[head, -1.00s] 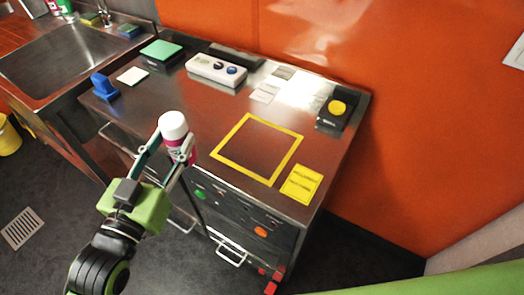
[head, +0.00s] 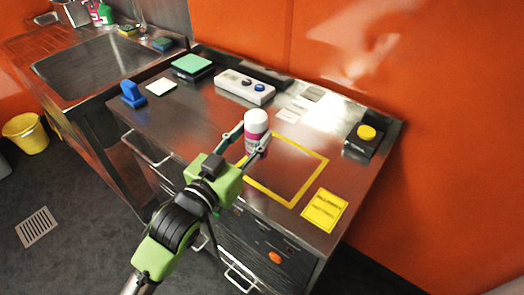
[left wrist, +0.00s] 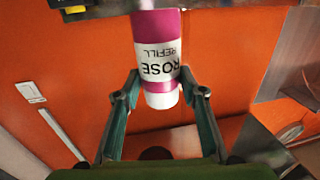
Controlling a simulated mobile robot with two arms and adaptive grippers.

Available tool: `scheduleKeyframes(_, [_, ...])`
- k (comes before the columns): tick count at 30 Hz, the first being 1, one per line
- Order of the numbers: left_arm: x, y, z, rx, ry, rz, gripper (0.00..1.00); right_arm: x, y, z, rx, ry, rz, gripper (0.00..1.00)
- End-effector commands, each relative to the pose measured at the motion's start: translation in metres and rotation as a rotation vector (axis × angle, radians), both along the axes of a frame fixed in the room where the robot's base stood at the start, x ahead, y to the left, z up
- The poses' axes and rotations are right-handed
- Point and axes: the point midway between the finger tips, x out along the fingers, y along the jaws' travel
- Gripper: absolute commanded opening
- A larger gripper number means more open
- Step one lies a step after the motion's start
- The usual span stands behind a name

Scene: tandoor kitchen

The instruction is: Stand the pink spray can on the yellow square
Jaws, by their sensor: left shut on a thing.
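The pink spray can (head: 252,146) has a white cap and a white label band, and it is upright between the fingers of my left gripper (head: 254,147). The gripper is shut on it. In the left wrist view the can (left wrist: 158,25) shows its "ROSE REFILL" label between the two fingers (left wrist: 160,92). The yellow square (head: 309,183) is a taped outline on the steel counter top. The can appears over its left side in the head view; I cannot tell how high its base is. The arm and can hide part of the outline. My right gripper is not in view.
A yellow card (head: 325,211) lies right of the square. A box with a yellow button (head: 366,132) stands at the right back. A white control box (head: 244,87), a green-topped block (head: 191,63) and a blue item (head: 132,93) stand along the counter. The square's inside looks clear.

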Motion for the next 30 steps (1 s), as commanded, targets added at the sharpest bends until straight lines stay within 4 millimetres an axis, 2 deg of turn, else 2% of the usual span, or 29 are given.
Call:
scheduleKeyframes(3, [0.008, -0.013, -0.017, -0.002, -0.002, 0.0, 0.11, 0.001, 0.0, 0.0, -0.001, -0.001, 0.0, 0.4])
scheduleKeyframes(11, [0.017, -0.025, -0.036, -0.002, -0.004, 0.0, 0.11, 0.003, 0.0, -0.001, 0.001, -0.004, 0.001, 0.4])
scheduleKeyframes(17, [0.016, -0.024, -0.062, 0.0, -0.004, 0.001, 0.11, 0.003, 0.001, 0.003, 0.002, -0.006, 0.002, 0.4])
scheduleKeyframes(29, [0.016, -0.024, -0.068, -0.001, -0.005, 0.001, 0.11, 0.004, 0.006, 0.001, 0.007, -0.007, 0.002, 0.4])
scheduleKeyframes(30, [0.016, -0.023, -0.068, 0.0, -0.003, 0.001, 0.48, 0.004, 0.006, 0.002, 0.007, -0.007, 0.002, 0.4])
